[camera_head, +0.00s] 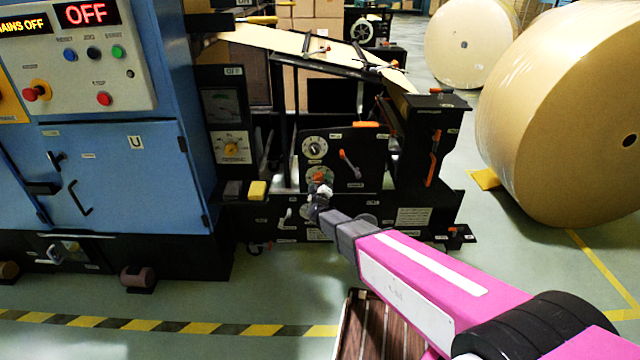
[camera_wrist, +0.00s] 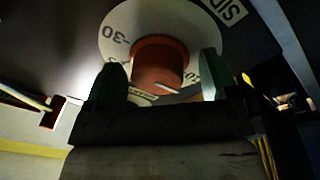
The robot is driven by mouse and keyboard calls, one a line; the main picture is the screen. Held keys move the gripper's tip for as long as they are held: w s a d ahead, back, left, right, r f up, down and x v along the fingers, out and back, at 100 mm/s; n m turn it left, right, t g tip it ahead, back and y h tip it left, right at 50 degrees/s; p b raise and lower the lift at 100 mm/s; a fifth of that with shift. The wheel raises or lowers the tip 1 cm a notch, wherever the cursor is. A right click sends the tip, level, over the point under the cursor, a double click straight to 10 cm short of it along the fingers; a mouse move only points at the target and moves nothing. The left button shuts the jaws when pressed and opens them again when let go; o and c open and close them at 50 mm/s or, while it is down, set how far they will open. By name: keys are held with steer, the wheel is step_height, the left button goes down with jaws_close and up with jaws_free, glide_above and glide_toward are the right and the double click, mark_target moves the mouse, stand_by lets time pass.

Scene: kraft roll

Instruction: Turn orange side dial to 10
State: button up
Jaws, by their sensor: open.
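The orange side dial (camera_head: 318,175) is on the dark front panel of the machine, below a white-faced dial. In the wrist view its orange knob (camera_wrist: 158,62) stands in front of a round white scale (camera_wrist: 122,22). The scale shows "-30" at the left; a label starting "SID" is at the upper right. My gripper (camera_wrist: 161,68) is open, with one green finger on each side of the knob. Contact cannot be told. In the head view my gripper (camera_head: 321,190) partly covers the dial.
A white-faced dial (camera_head: 315,148) and an orange-tipped lever (camera_head: 349,162) are close by on the panel. A blue cabinet (camera_head: 115,170) stands at the left. A large kraft roll (camera_head: 560,110) lies at the right. The floor between is mostly clear.

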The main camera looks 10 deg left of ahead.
steer(key=v, duration=1)
steer(key=shift+s, duration=0.15)
steer(key=shift+d+r, duration=0.1)
steer(key=shift+d, duration=0.1)
steer(key=d+m+g, duration=0.4)
steer(key=d+g, duration=0.5)
steer(key=d, duration=0.9)
steer(key=s+d+r+m+g+h, duration=0.1)
steer(key=s+d+m+g, duration=0.1)
steer(key=s+d, duration=0.3)
steer(key=s+d+r+m+g+h, duration=0.1)
steer(key=s+d+m+g+h, duration=0.1)
steer(key=d, duration=0.9)
steer(key=s+d+r+m+g+h, duration=0.1)
steer(key=s+d+m+g, duration=0.2)
steer(key=s+d+g, duration=0.3)
steer(key=shift+s+d+r+m, duration=0.3)
steer(key=shift+s+d+m, duration=0.1)
steer(key=shift+s+d, duration=0.6)
